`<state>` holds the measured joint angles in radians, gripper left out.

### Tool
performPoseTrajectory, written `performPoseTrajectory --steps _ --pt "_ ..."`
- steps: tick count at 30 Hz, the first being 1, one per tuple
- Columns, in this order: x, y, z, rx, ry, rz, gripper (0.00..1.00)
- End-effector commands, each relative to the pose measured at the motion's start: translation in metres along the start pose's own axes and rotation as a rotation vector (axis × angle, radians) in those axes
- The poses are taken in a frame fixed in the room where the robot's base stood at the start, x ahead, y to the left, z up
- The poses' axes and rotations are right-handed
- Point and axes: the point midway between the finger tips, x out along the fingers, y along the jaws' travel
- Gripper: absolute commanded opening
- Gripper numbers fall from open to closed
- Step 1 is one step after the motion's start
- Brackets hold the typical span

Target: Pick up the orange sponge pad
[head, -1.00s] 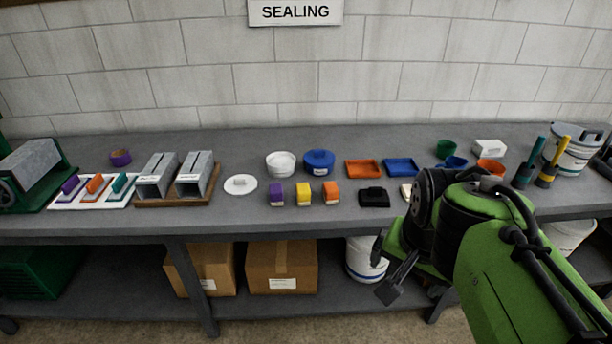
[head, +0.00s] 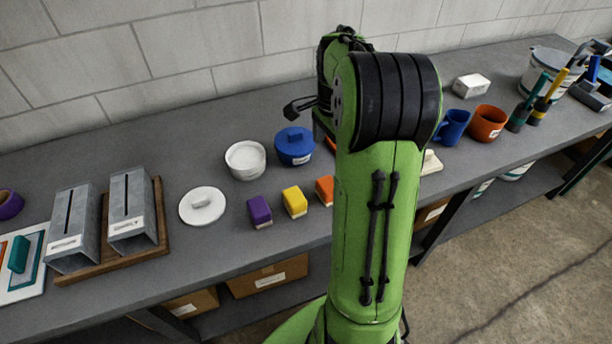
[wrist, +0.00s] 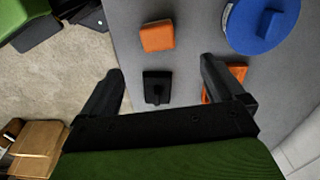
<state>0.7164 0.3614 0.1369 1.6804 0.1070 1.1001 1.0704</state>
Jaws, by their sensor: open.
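The orange sponge pad (head: 325,188) is a small block with a pale base on the bench, right of a yellow one. My arm hides its right side in the head view. In the wrist view the orange sponge pad (wrist: 157,37) is fully visible, beyond the fingertips and roughly between their lines. My gripper (wrist: 162,68) is open and empty above the bench, apart from the pad. In the head view my arm hides most of the gripper (head: 299,107); a dark finger shows near the blue lidded pot.
A yellow block (head: 294,202) and purple block (head: 259,211) stand left of the pad. The blue pot (head: 294,146) and white bowl (head: 246,160) are behind. A black item (wrist: 157,87) and orange tray (wrist: 238,72) lie near the fingers in the wrist view.

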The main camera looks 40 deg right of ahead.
Motion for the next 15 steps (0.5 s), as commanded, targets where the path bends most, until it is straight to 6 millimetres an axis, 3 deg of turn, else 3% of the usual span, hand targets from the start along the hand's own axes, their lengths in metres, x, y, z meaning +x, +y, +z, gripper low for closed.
performPoseTrajectory --steps 10,15 --pt "0.081 0.001 0.0 0.0 -0.003 0.005 0.96" --pt "0.105 0.0 0.0 -0.001 -0.001 0.002 0.96"
